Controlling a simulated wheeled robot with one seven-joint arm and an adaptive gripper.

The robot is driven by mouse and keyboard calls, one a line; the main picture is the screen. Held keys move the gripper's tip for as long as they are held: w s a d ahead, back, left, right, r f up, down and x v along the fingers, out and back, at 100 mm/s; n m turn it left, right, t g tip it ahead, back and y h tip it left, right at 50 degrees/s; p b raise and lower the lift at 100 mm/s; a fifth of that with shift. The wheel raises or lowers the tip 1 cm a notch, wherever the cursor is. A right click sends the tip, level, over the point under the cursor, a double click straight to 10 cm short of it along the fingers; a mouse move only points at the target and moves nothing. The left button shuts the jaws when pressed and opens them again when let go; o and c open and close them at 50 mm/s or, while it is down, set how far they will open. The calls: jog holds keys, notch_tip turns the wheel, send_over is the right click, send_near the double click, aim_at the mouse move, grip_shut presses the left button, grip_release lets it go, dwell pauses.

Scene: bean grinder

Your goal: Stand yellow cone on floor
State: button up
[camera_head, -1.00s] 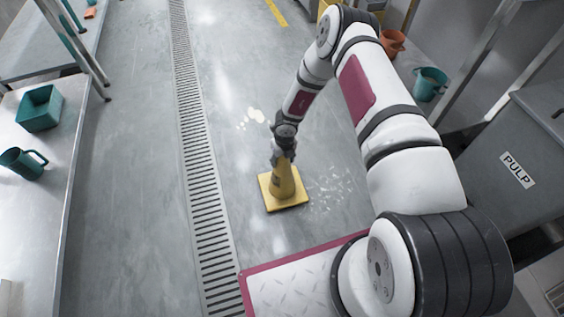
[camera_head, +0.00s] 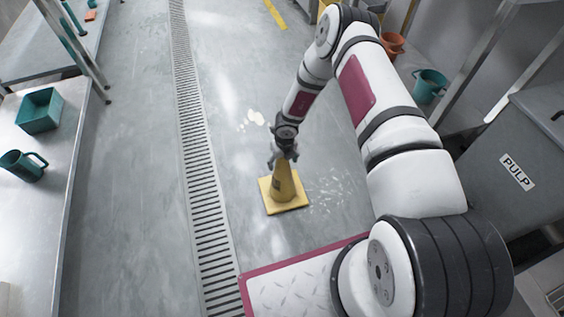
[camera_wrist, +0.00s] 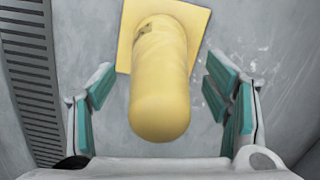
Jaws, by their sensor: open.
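The yellow cone (camera_head: 284,190) stands upright on the grey floor, its square base flat, in the head view. In the wrist view the cone (camera_wrist: 160,85) is seen from above, its rounded top nearest the camera and its base beyond. My gripper (camera_head: 283,156) is at the top of the cone. In the wrist view my gripper (camera_wrist: 160,100) is open, with one teal-padded finger on each side of the cone and a visible gap to each.
A long floor drain grate (camera_head: 205,190) runs left of the cone. A steel table with a teal bin (camera_head: 40,110) and a teal jug (camera_head: 22,165) stands at left. A grey PULP bin (camera_head: 530,150) stands at right. White spots mark the floor beside the cone.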

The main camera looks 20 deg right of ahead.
jog(key=r+p, duration=0.1)
jog(key=r, duration=0.2)
jog(key=r+p, duration=0.1)
jog(key=r, duration=0.2)
jog(key=s+r+p, duration=0.1)
jog(key=r, duration=0.3)
jog(key=shift+s+d, duration=0.1)
